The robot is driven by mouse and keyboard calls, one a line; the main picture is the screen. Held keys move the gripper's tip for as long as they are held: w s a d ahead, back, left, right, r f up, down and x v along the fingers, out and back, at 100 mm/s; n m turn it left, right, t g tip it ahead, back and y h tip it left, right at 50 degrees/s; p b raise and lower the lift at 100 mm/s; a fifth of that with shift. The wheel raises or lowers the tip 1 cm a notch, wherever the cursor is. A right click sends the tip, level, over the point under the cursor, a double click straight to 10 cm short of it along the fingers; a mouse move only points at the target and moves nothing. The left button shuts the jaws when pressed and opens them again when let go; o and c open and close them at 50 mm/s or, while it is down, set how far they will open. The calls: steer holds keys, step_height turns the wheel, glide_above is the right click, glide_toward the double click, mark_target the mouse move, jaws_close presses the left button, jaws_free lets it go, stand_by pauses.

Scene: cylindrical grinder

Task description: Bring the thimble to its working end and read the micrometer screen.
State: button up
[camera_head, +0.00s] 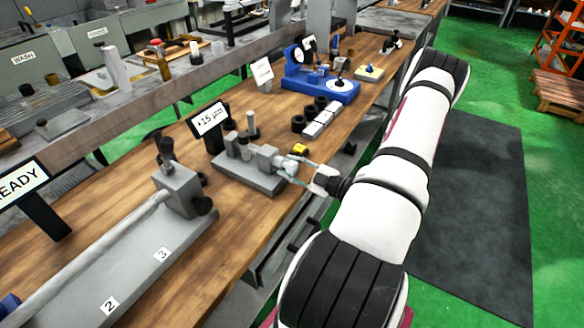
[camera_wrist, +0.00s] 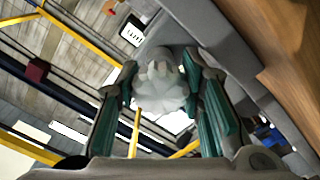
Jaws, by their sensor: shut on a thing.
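The micrometer is a grey fixture with a flat base (camera_head: 232,174) on the wooden bench, and upright posts stand on it. Its thimble is the light grey knob (camera_wrist: 160,88) at the fixture's right end. My gripper (camera_head: 287,172) reaches in from the right and is shut on the thimble, with one green-padded finger on each side in the wrist view. The micrometer screen (camera_head: 209,119) stands behind the fixture and appears to read +15 µm. A small screen also shows in the wrist view (camera_wrist: 131,33), its text too small to read.
A yellow block (camera_head: 299,149) lies close behind my gripper. Dark rings and grey blocks (camera_head: 319,120) sit farther back, before a blue instrument (camera_head: 320,86). A long grey fixture (camera_head: 125,265) and a READY sign (camera_head: 22,187) stand front left. Bare bench lies between the fixtures.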

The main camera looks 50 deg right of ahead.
steer(key=shift+f, duration=0.1)
steer(key=o, duration=1.2)
steer(key=shift+s, duration=0.15)
steer(key=shift+s+d, duration=0.15)
steer(key=shift+s, duration=1.8)
steer(key=shift+s+d, duration=0.15)
steer(key=shift+s, duration=1.8)
